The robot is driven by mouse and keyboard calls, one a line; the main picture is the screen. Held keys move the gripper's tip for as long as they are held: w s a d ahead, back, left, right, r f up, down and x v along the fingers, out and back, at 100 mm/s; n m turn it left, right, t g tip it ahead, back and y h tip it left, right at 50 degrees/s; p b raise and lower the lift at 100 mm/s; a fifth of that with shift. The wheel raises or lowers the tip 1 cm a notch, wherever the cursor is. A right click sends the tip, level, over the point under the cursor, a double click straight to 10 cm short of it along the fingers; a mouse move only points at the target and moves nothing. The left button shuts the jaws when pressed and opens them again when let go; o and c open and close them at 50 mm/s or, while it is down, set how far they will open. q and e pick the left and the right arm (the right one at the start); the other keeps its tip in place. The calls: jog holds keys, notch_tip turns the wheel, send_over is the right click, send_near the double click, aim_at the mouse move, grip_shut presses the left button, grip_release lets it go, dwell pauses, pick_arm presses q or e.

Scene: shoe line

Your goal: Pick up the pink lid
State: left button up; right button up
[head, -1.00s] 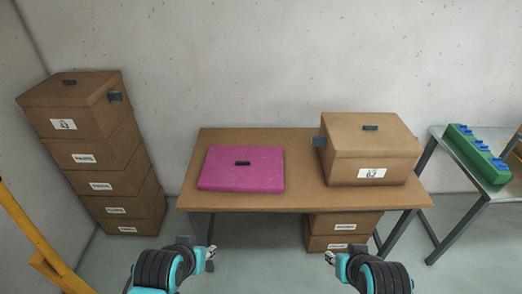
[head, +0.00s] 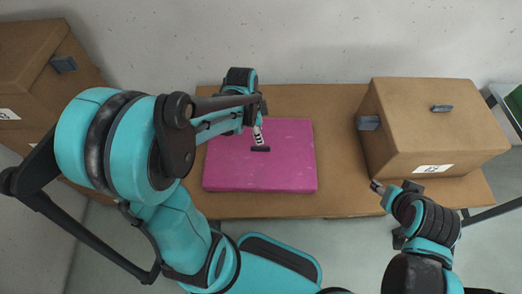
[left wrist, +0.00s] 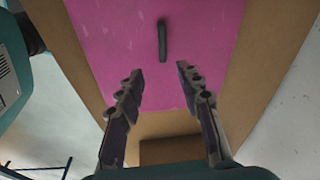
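The pink lid (head: 262,170) lies flat on the brown table, left of the box. A small dark handle (head: 260,149) stands at its middle. My left gripper (head: 258,138) hangs over the lid, with its fingertips close to the handle in the head view. In the left wrist view my left gripper (left wrist: 160,80) is open, and the handle (left wrist: 162,41) shows beyond the fingertips, between their lines, with nothing held. My left arm hides part of the table's left side. My right gripper (head: 378,188) is at the table's front edge, near the box; its fingers are too small to judge.
A closed cardboard box (head: 430,125) with dark handles stands on the right of the brown table (head: 340,105). Stacked cardboard boxes (head: 30,75) stand at the left. A corner of a green item (head: 515,100) shows at the far right. Bare table lies between lid and box.

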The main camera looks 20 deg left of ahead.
aim_at(260, 147)
pick_arm(q)
jog(key=f, duration=0.1)
jog(key=m, duration=0.1)
jog(key=f, duration=0.1)
jog(key=shift+w+a+f+m+g, duration=0.3)
jog(key=shift+w+f, duration=0.05)
notch_tip(260, 147, down, 3)
jog(key=shift+d+r+b, duration=0.1)
jog(key=shift+b, duration=0.55)
jog(key=f+b, duration=0.2)
jog(key=f, duration=0.1)
jog(key=w+f+b, duration=0.1)
jog(key=f, duration=0.1)
jog(key=shift+d+f, duration=0.2)
jog(key=shift+f, duration=0.05)
jog(key=shift+s+r, duration=0.1)
grip_shut()
